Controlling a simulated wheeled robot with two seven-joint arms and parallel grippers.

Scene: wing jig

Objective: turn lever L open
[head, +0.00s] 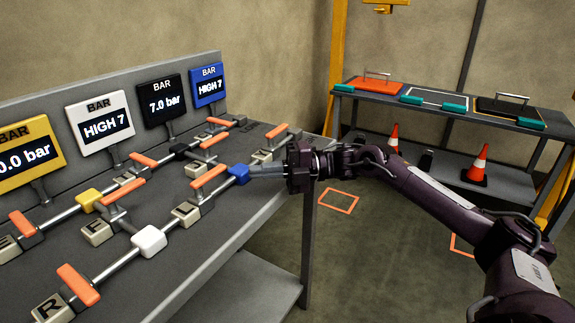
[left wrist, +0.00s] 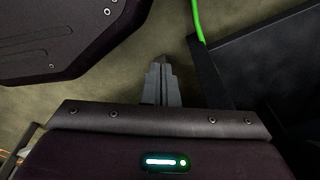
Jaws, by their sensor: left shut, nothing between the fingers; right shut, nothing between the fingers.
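Several orange-handled levers stand on the grey bench, each by a small lettered plate. The plate in front of the blue block looks like L (head: 187,213), but I cannot read it surely; the orange handle (head: 208,177) stands just behind it, slanting up to the right. My right gripper (head: 254,172) reaches in from the right with shut, empty fingers. Its tips are at the blue block (head: 238,174) on the pipe, to the right of that handle; I cannot tell if they touch. My left gripper (left wrist: 160,75) is shut and empty in the left wrist view, away from any lever.
Yellow (head: 27,152), white (head: 100,122), black (head: 161,103) and blue (head: 207,85) gauges line the bench back. A white block (head: 149,240) and another lever (head: 77,284) are nearer. A rack (head: 465,108) and cones (head: 478,166) stand behind right. Floor between is clear.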

